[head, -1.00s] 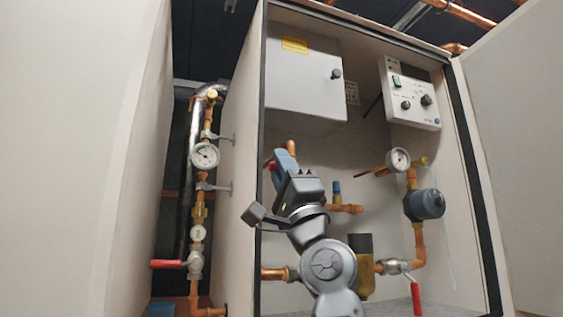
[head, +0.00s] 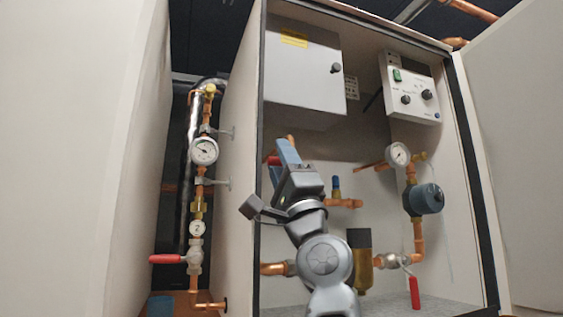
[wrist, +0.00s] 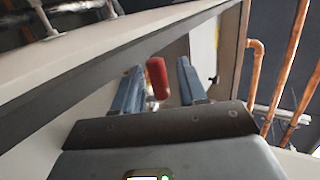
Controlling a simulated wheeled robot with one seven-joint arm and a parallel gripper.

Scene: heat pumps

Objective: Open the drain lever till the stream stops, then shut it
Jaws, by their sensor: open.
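A red lever handle (wrist: 157,78) stands between the two blue fingers of my gripper (wrist: 160,82) in the wrist view, with a visible gap to the right finger. The gap to the left finger is small, and I cannot tell if they touch. In the head view my open gripper (head: 286,150) is raised inside the open cabinet, and a bit of red (head: 272,160) shows just left of its fingers. The lever's valve body is mostly hidden behind my gripper. No water stream is visible, and no label tells which lever is the drain.
Another red lever (head: 165,259) points left on the pipework outside the cabinet. A third red lever (head: 414,292) hangs down at lower right. A grey box (head: 305,75) sits above my gripper. The cabinet's side wall (head: 240,170) is close on the left.

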